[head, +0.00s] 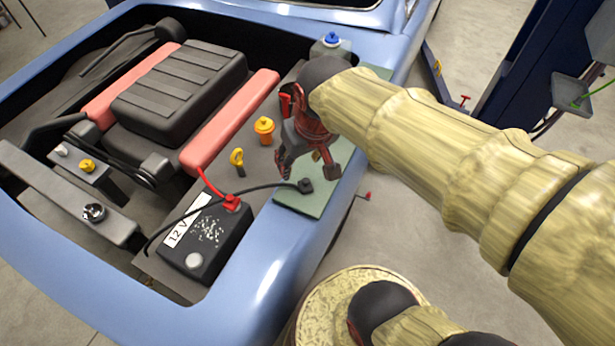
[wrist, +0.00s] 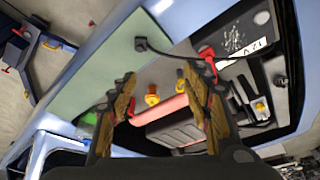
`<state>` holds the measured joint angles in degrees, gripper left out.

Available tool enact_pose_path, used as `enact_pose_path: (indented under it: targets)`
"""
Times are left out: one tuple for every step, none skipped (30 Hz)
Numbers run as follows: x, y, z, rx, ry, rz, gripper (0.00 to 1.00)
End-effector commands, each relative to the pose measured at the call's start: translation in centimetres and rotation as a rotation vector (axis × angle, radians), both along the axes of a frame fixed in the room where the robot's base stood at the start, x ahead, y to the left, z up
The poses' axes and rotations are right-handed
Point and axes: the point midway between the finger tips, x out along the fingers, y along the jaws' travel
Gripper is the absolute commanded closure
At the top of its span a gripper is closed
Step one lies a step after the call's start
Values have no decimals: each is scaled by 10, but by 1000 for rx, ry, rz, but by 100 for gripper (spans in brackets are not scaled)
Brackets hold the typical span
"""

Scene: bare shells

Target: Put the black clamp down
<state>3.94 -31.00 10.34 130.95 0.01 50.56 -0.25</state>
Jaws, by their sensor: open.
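The black clamp (head: 306,185) rests on the green mat (head: 290,203) on the car's fender, with its black cable running left toward the battery. In the wrist view the black clamp (wrist: 140,44) lies on the green mat (wrist: 112,58), beyond my fingertips. My gripper (head: 308,166) is open and empty, above the mat and apart from the clamp. In the wrist view my gripper (wrist: 159,76) shows both fingers spread with nothing between them.
The 12 V battery (head: 212,240) carries a red clamp (head: 231,202) on one terminal. A yellow dipstick (head: 237,157), an orange cap (head: 264,129) and a blue-capped reservoir (head: 331,42) stand in the engine bay. A blue post (head: 510,60) rises at the right.

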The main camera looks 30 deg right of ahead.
Motion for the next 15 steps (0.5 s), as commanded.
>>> enact_pose_path:
  targets:
    - [-17,7,11,-2,-41,17,51]
    - [-25,10,15,-3,-60,25,51]
    - [-35,13,19,-3,-83,34,51]
    - [-42,15,21,-4,-98,40,51]
    - [-48,17,24,-4,-112,46,51]
    - [-54,19,25,-4,-126,52,51]
    - [-58,20,27,-4,-136,56,51]
    - [-61,21,27,-4,-142,58,51]
    - [-65,22,28,-4,-150,62,51]
    - [-66,22,28,-4,-155,63,51]
    - [-68,23,28,-4,-157,64,51]
    - [-68,23,28,-4,-158,65,51]
    - [-69,23,28,-4,-158,65,51]
    - [-69,23,28,-4,-158,65,51]
    - [-69,23,28,-4,-158,65,51]
